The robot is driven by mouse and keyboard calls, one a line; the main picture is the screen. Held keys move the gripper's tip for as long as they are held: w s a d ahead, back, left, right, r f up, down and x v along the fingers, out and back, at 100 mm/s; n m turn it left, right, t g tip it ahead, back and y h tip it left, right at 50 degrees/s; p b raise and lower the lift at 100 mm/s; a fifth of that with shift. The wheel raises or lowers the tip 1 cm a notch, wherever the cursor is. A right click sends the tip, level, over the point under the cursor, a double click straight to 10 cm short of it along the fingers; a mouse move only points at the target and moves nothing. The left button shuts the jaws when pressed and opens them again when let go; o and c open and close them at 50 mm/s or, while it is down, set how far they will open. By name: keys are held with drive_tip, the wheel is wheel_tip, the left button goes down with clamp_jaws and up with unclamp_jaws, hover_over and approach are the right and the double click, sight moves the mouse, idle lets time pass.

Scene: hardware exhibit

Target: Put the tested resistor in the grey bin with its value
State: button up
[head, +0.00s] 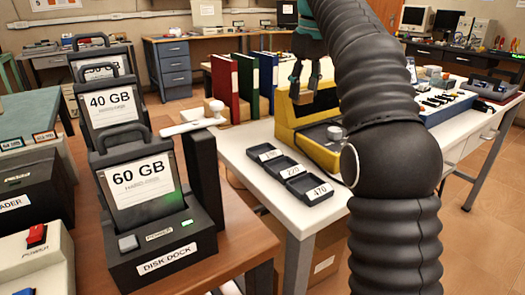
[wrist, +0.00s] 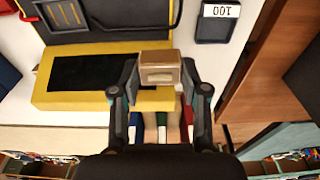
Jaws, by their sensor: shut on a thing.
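In the wrist view my gripper (wrist: 160,85) is shut on a tan, box-shaped piece (wrist: 162,62), which I take to be the resistor; any value on it is unreadable. In the head view my gripper (head: 303,88) is above the yellow tester (head: 318,152) on the white table; the held piece is hard to make out there. Three small grey bins lie in a row in front of the tester: the far one (head: 251,159), a middle one marked 220 (head: 275,174) and a near one marked 470 (head: 299,192). In the wrist view the bin marked 100 (wrist: 213,33) is at upper right.
Red, green and blue binders (head: 226,85) stand behind the tester. A disk dock (head: 165,250) with a 60 GB drive stands on the wooden table at left. A blue tray (head: 450,108) with small parts lies farther right. My arm hides part of the white table.

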drive_tip(key=shift+w+d+f, duration=0.2)
drive_tip(key=shift+w+d, duration=0.2)
drive_tip(key=shift+w, duration=0.05)
drive_tip(key=shift+f, duration=0.15)
drive_tip(key=s+a+f+b, duration=0.1)
drive_tip(key=a+f, duration=0.1)
drive_tip(key=a, duration=0.1)
drive_tip(key=s+a+f+b, duration=0.1)
drive_tip(key=s+a+f, duration=0.1)
drive_tip(key=a, duration=0.1)
drive_tip(key=s+a+f+b, duration=0.1)
drive_tip(key=a+f, duration=0.1)
drive_tip(key=a, duration=0.2)
drive_tip(key=shift+s+f, duration=0.35)
drive_tip(key=shift+f, duration=0.05)
drive_tip(key=shift+a+f, duration=0.15)
drive_tip(key=shift+f+b, duration=0.7)
drive_tip(key=shift+f, duration=1.15)
drive_tip(key=shift+f, duration=0.2)
drive_tip(key=o, duration=1.1)
